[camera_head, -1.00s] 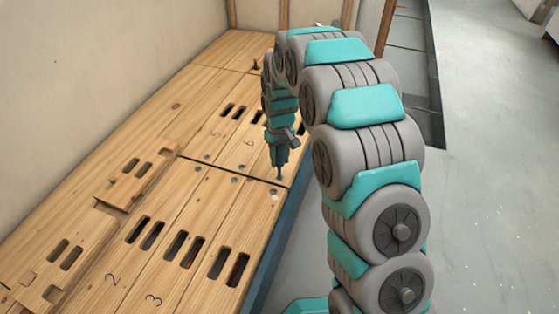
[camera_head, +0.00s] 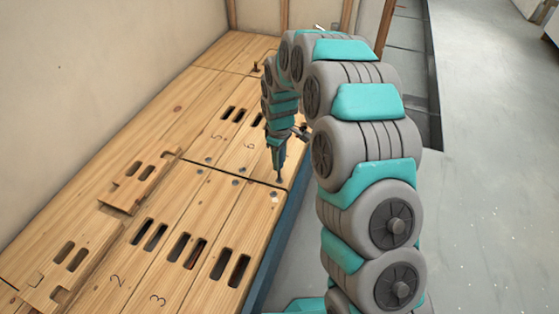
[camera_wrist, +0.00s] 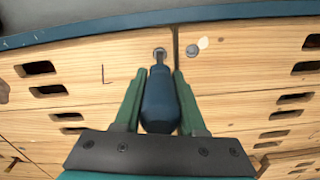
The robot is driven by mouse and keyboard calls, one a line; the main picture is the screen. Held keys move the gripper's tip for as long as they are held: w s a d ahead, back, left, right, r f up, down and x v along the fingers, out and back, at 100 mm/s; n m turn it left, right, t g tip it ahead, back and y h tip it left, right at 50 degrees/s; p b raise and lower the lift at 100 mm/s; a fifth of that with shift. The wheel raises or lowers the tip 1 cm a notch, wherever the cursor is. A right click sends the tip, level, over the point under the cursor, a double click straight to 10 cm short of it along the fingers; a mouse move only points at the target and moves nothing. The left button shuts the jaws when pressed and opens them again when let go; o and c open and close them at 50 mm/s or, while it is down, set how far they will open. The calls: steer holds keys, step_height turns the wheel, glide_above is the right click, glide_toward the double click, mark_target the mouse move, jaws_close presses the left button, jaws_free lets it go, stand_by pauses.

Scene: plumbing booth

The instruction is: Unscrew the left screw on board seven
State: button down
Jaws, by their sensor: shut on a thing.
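My gripper (camera_wrist: 159,76) is shut on a blue screwdriver (camera_wrist: 158,104), gripping its handle between green fingers. In the head view my gripper (camera_head: 279,146) points down at the near end of board seven (camera_head: 268,166), with the screwdriver shaft (camera_head: 280,174) roughly upright below it. In the wrist view the tip reaches a round screw (camera_wrist: 160,51) close to the seam at the end of board seven (camera_wrist: 104,93). I cannot tell whether the tip is seated in the screw. The numeral on the board shows upside down there. My arm hides part of board seven in the head view.
Another screw (camera_wrist: 193,50) sits just across the seam. Slotted boards two and three (camera_head: 150,270) lie nearer. A raised slotted wooden piece (camera_head: 140,184) lies at the left. A dark upright screw (camera_head: 255,67) stands at the far end. A blue edge (camera_head: 264,279) bounds the bench.

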steer(key=shift+r+p, duration=0.85)
steer(key=shift+r, duration=2.6)
steer(key=shift+d, duration=0.1)
